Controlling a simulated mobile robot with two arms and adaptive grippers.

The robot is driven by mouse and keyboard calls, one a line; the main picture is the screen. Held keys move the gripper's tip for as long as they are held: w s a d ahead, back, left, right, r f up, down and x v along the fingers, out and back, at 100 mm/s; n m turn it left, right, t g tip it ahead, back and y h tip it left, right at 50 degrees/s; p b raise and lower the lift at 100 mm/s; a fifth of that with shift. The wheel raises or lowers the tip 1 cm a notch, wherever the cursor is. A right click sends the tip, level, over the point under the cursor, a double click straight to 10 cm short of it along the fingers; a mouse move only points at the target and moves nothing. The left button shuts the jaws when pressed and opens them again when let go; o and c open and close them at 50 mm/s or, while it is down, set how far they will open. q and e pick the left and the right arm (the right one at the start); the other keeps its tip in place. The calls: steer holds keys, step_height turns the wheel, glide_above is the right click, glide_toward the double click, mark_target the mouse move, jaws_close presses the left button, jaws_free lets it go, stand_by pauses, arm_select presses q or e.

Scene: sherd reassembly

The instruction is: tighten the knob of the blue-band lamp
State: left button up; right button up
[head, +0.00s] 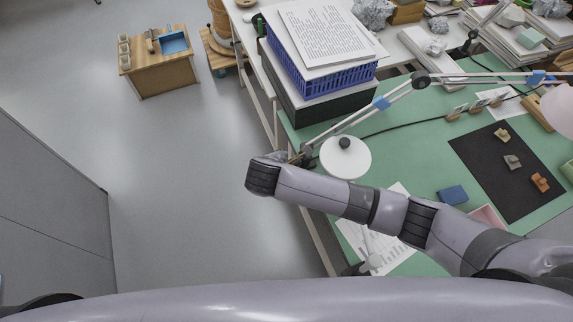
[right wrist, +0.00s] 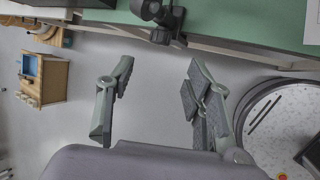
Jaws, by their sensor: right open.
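My right gripper (right wrist: 160,78) is open and empty, apart from the clamp. In the head view it is mostly hidden behind my right wrist.
The green table (head: 420,150) holds a blue crate (head: 340,78) with papers, a round white disc (head: 345,165) and a dark mat (head: 490,155) with sherds.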

stand_by(0.3)
steer(key=m+g+y+b, duration=0.3)
steer(key=m+g+b, duration=0.2)
steer(key=m, duration=2.9)
glide_toward(297, 162)
steer(key=f, duration=0.3)
steer(key=w+f, duration=0.1)
steer(key=f, duration=0.2)
steer(key=a+f, duration=0.1)
steer(key=f, duration=0.2)
steer(key=shift+w+f+p, duration=0.3)
steer(key=shift+f, duration=0.1)
